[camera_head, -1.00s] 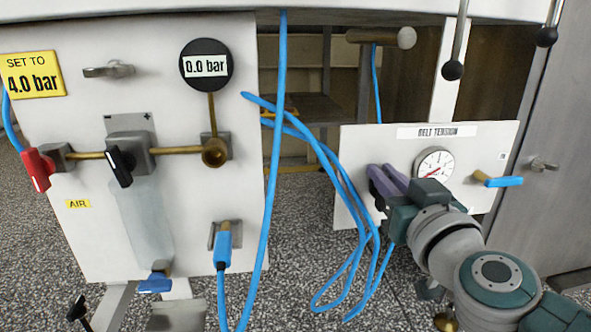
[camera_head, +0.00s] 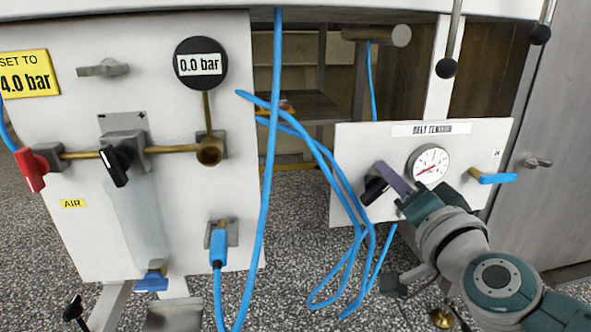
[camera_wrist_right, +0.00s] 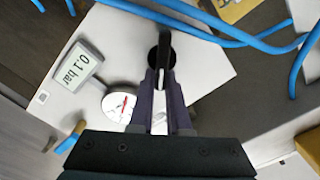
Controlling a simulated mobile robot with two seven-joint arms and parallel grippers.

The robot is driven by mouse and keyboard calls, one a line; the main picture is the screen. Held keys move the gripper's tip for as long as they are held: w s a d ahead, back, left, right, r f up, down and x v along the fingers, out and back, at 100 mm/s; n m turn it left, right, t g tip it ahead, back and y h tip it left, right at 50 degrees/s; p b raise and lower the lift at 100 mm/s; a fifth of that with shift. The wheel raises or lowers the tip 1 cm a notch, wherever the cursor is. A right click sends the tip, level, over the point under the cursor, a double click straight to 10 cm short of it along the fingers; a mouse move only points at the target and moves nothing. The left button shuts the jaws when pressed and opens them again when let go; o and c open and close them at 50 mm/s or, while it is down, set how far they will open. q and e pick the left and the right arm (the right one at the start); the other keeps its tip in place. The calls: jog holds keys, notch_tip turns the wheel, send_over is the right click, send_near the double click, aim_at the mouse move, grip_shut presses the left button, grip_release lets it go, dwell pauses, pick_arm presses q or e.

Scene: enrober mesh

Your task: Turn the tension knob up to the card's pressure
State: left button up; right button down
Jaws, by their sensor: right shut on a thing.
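The yellow card (camera_head: 27,74) at the upper left of the head view reads "SET TO 4.0 bar". The black tension knob (camera_head: 375,189) is at the left side of the white belt tension panel (camera_head: 346,140). My right gripper (camera_head: 384,181) is shut on this knob, its purple fingers on either side. In the right wrist view the dark knob (camera_wrist_right: 160,50) sits between the fingertips (camera_wrist_right: 160,72). A grey-framed readout (camera_wrist_right: 77,65) beside it shows 0.1 bar. A round dial gauge (camera_head: 429,165) is right of the knob. My left gripper is out of view.
The left panel (camera_head: 235,110) carries a round 0.0 bar display (camera_head: 201,63), a red-handled valve (camera_head: 31,169) and another black knob (camera_head: 114,165). Blue hoses (camera_head: 270,130) hang between the panels, close to my right gripper. A blue-handled valve (camera_head: 495,178) is right of the gauge.

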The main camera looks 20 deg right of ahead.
jog(key=m, duration=0.3)
jog(key=f+m+b, duration=0.1)
jog(key=shift+d+m, duration=0.25)
jog(key=shift+m, duration=0.05)
jog(key=shift+s+d+f+m+b, duration=0.1)
jog(key=shift+f+m+b, duration=0.2)
jog(key=shift+m, duration=0.65)
jog(key=shift+f+m+b, duration=0.15)
jog(key=shift+m+b, duration=0.2)
jog(key=shift+m, duration=0.6)
jog(key=c, duration=0.9)
grip_release()
jog(key=p+v, duration=0.2)
jog(key=v, duration=0.8)
